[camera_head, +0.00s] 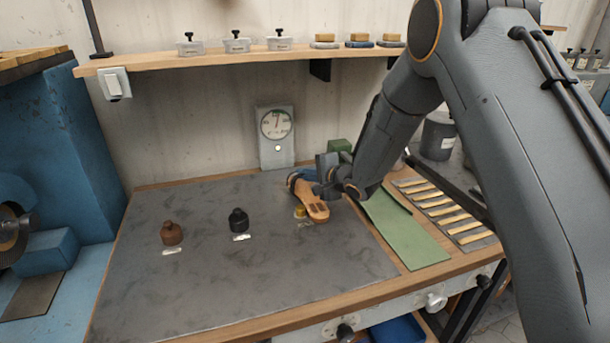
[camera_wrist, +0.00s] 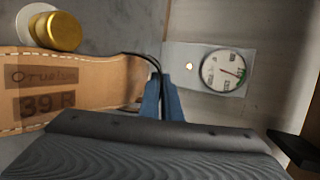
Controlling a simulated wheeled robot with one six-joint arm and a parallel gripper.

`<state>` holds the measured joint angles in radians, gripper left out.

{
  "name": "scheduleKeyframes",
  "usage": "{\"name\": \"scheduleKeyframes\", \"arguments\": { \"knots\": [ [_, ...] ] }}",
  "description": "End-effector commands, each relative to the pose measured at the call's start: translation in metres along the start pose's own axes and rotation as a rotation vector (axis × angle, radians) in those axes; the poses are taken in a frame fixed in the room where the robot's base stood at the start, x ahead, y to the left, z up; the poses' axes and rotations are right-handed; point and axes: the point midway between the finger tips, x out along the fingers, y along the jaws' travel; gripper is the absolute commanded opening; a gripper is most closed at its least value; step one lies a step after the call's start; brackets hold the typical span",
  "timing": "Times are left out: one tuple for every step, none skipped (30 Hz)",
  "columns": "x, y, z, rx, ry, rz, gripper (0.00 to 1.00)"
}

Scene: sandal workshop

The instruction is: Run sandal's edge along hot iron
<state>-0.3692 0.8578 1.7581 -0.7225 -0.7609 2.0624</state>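My gripper (camera_head: 330,178) is right against the sandal's right side in the head view. A dark ribbed piece (camera_wrist: 150,150) fills the bottom of the wrist view and hides part of the sandal. I cannot pick out the hot iron for sure.
A dial gauge (camera_head: 276,138) stands behind the sandal. A brass-topped jar (camera_head: 300,211) sits close beside it. A black bottle (camera_head: 238,220) and a brown bottle (camera_head: 172,234) stand to the left. A green mat (camera_head: 405,232) lies to the right. The front of the grey worktop (camera_head: 240,280) is clear.

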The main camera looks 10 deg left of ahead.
Motion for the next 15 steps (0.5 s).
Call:
{"name": "scheduleKeyframes", "arguments": {
  "knots": [
    [0.001,-0.001,0.0,0.0,-0.001,-0.002,0.0],
    [0.002,-0.002,0.0,0.0,-0.001,-0.002,0.0],
    [0.003,-0.002,0.0,0.0,-0.001,-0.002,0.0],
    [0.004,-0.002,-0.001,0.0,-0.001,-0.002,0.0],
    [0.004,-0.003,-0.001,0.0,-0.001,-0.002,0.0],
    [0.005,-0.003,-0.001,0.0,-0.001,-0.002,0.0],
    [0.006,-0.003,-0.002,0.0,-0.001,-0.002,0.0],
    [0.007,-0.004,-0.002,0.0,-0.001,-0.002,0.0],
    [0.008,-0.004,-0.002,0.0,0.0,-0.002,0.0],
    [0.009,-0.004,-0.003,0.0,0.0,-0.002,0.0],
    [0.009,-0.005,-0.003,0.0,0.0,-0.002,0.0],
    [0.01,-0.005,-0.003,0.0,0.0,-0.002,0.0],
    [0.011,-0.005,-0.003,0.0,0.0,-0.002,0.0],
    [0.012,-0.005,-0.004,0.0,0.0,-0.001,0.0],
    [0.012,-0.006,-0.004,0.0,0.0,-0.001,0.0]
  ]
}}
